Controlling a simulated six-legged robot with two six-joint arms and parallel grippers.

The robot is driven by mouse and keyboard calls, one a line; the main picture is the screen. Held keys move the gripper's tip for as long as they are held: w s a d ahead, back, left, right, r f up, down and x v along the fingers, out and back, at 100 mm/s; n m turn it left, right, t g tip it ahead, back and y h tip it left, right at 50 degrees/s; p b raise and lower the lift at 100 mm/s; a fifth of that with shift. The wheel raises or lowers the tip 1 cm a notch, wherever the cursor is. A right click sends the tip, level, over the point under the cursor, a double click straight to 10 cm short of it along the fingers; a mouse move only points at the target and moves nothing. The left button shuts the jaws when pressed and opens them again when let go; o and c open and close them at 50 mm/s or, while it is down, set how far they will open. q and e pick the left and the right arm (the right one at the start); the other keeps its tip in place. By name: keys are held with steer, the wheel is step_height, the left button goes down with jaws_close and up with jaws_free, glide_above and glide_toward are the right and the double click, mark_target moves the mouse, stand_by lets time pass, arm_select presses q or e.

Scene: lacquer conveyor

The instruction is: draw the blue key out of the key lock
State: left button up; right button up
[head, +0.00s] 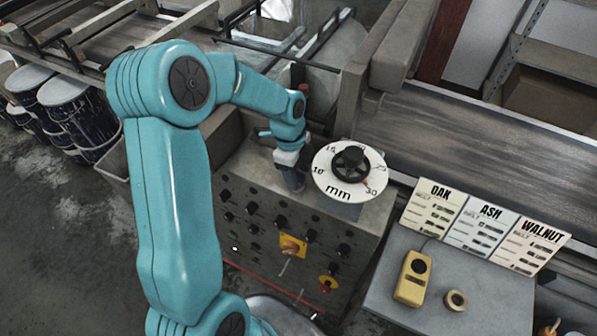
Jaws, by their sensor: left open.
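My left arm reaches in from the lower left and over the grey control cabinet (215,172). My left gripper (293,181) points down at the cabinet's top, just left of the round mm dial (349,171). It is open. I cannot make out the blue key or the key lock; the gripper and wrist cover the spot below them, and the fingertips are small and dark. My right gripper is not in view.
The cabinet front carries several black knobs and a yellow plate with a switch (291,246). At right, a grey table (390,312) holds a yellow handheld device (413,278), a tape roll (455,300) and cards for oak (433,207), ash and walnut. A conveyor (480,140) runs behind.

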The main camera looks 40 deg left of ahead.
mark_target(300, 174)
arm_select(q)
steer(key=shift+f, duration=0.5)
steer(key=c, duration=0.6)
jaws_close()
steer(key=shift+c, duration=0.7)
jaws_free()
jaws_close()
steer(key=shift+r+p, duration=1.7)
steer(key=shift+r, duration=0.8)
